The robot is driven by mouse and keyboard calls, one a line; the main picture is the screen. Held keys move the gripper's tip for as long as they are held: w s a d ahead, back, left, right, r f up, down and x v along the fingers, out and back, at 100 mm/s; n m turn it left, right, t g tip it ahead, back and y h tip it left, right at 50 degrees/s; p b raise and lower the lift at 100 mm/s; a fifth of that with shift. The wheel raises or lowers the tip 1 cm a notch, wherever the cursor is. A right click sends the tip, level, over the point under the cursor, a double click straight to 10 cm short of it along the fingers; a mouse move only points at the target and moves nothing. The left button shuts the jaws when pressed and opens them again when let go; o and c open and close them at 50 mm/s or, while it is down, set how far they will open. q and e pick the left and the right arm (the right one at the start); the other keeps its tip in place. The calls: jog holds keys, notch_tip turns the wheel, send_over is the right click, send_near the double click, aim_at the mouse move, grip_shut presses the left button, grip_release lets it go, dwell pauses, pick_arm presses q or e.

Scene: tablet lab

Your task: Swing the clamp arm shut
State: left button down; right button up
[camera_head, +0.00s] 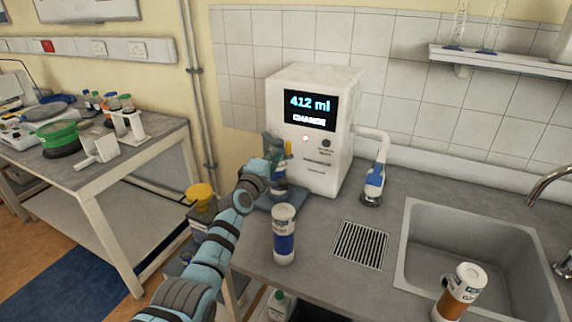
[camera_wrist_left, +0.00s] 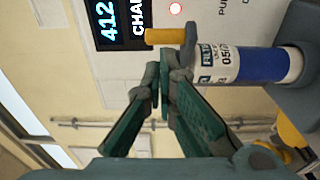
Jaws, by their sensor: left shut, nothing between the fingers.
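A white machine (camera_head: 325,155) shows "412 ml" and a second line of text on its screen. In front of it is a blue-grey dock (camera_head: 290,200). A white bottle with a blue band (camera_wrist_left: 262,65) sits in the dock, partly hidden by my arm in the head view. The clamp arm is a grey piece (camera_wrist_left: 188,38) with an orange handle (camera_wrist_left: 164,37), beside the bottle's top; the handle also shows in the head view (camera_head: 289,148). My left gripper (camera_wrist_left: 160,75) is shut and empty, its fingertips close to the handle. Contact cannot be told.
Another blue-banded bottle (camera_head: 284,240) stands on the counter before the dock. An orange-banded bottle (camera_head: 459,290) stands by the sink (camera_head: 410,245). A drain grate (camera_head: 360,245) and a blue-white nozzle (camera_head: 374,185) are right of the machine. A side table (camera_head: 150,150) stands left.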

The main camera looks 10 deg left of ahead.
pick_arm(q)
jog(key=s+d+p, duration=0.3)
jog(key=s+d, duration=0.2)
jog(key=d, duration=0.4)
jog(key=shift+r, duration=0.15)
